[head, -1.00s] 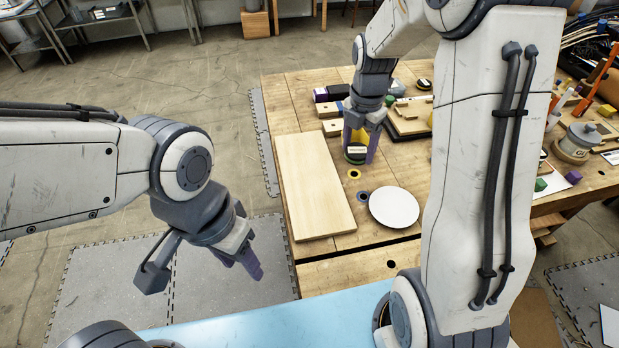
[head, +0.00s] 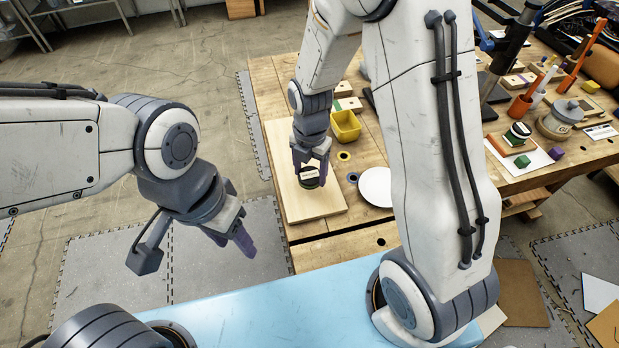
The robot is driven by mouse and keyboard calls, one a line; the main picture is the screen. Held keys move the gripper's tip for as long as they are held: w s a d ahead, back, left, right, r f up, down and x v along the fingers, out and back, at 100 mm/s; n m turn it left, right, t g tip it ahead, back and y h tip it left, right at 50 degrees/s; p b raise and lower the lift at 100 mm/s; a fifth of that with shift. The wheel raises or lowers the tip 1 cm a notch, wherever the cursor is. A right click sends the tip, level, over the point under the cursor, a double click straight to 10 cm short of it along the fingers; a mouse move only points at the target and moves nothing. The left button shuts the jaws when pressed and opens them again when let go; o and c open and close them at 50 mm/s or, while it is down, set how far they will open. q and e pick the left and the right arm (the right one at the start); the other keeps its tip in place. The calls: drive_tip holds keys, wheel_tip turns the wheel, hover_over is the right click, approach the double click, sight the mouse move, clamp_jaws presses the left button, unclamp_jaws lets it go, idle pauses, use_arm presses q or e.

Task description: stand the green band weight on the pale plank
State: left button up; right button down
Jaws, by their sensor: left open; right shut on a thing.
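The pale plank (head: 290,150) lies flat on the wooden workbench, near its left side. My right gripper (head: 310,172) points down over the near half of the plank. It is shut on the green band weight (head: 309,183), a dark, short round weight with a white label and a green band, which looks upright. The weight is at or just above the plank's surface; I cannot tell whether it touches. The fingers hide part of it. My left gripper (head: 232,238) is open and empty, off the bench to the left, above the floor.
A white plate (head: 375,187) lies right of the plank, with a yellow ring (head: 343,156) and a blue ring (head: 352,178) between. A yellow bin (head: 345,127) stands behind. Another dark round weight (head: 517,133) stands far right. The plank's near end is bare.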

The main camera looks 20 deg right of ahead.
sight(310, 174)
wheel_tip(310, 174, down, 3)
drive_tip(key=shift+f+p, duration=0.15)
drive_tip(key=shift+p, duration=0.2)
drive_tip(key=shift+f, duration=0.2)
drive_tip(key=shift+f, duration=0.15)
unclamp_jaws()
